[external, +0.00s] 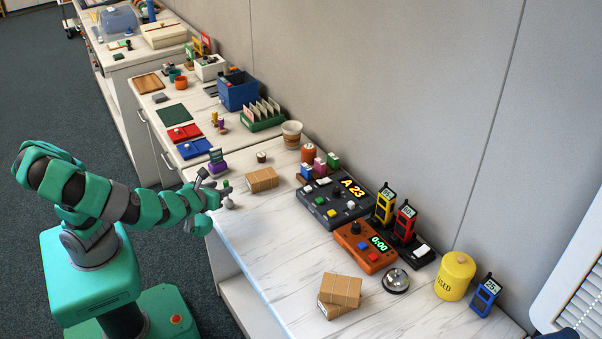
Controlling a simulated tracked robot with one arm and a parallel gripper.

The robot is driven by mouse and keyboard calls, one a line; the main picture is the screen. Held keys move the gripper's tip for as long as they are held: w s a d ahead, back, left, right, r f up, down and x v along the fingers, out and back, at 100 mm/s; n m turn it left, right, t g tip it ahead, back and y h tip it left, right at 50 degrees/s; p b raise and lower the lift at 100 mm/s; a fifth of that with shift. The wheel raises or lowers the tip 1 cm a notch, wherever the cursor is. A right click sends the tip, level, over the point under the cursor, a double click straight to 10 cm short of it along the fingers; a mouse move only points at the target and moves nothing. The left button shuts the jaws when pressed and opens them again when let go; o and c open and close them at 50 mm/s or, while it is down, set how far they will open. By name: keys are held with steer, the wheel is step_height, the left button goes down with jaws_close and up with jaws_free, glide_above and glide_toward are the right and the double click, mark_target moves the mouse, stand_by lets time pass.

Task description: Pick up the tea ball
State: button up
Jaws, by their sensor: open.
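My gripper (218,187) is at the left edge of the white marble counter (262,217), with its jaws open. A small grey, rounded thing (229,204) sits right at the gripper, just below the fingers in the picture. It may be the tea ball, but it is too small to be sure. I cannot tell whether the fingers touch it or stand around it. No other thing in view clearly looks like a tea ball.
A brown paper parcel (262,180) lies right of the gripper, and a purple stand (217,163) is just behind it. A dark control box (337,200) and an orange timer box (365,246) stand further right. The counter's front middle is clear.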

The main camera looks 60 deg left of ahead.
mark_target(224, 183)
steer(key=shift+a+r+b+x, duration=0.15)
steer(key=shift+b+x, duration=0.3)
steer(key=shift+x, duration=0.65)
steer(key=shift+a+r+b+x, duration=0.15)
steer(key=shift+b+x, duration=0.25)
steer(key=shift+x, duration=0.7)
steer(key=shift+d, duration=0.1)
jaws_close()
